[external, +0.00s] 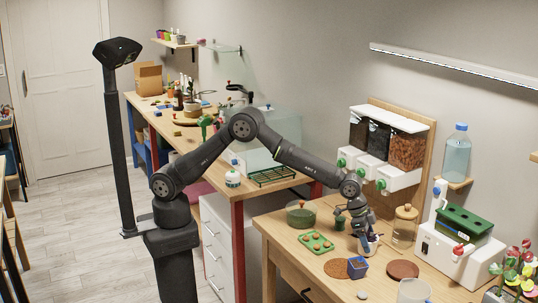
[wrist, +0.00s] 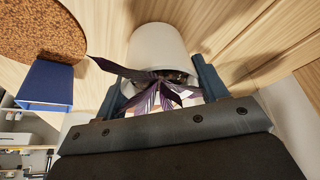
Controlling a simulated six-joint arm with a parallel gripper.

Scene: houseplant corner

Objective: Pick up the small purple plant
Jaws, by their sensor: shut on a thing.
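The small purple plant has dark purple, pointed leaves (wrist: 160,88) in a white pot (wrist: 157,48). In the wrist view it sits between the two fingers of my gripper (wrist: 162,88), which is shut on it near the leaves and pot rim. In the external view my gripper (external: 364,229) points down over the white pot (external: 371,247) at the worktop, and hides most of the plant. I cannot tell whether the pot's base touches the worktop.
A blue pot (external: 358,267) and a round cork mat (external: 335,268) lie just in front. A brown saucer (external: 402,269) is to the right, and a glass jar (external: 404,229) stands behind it. A green tray (external: 316,243) and a green bowl (external: 300,217) are to the left.

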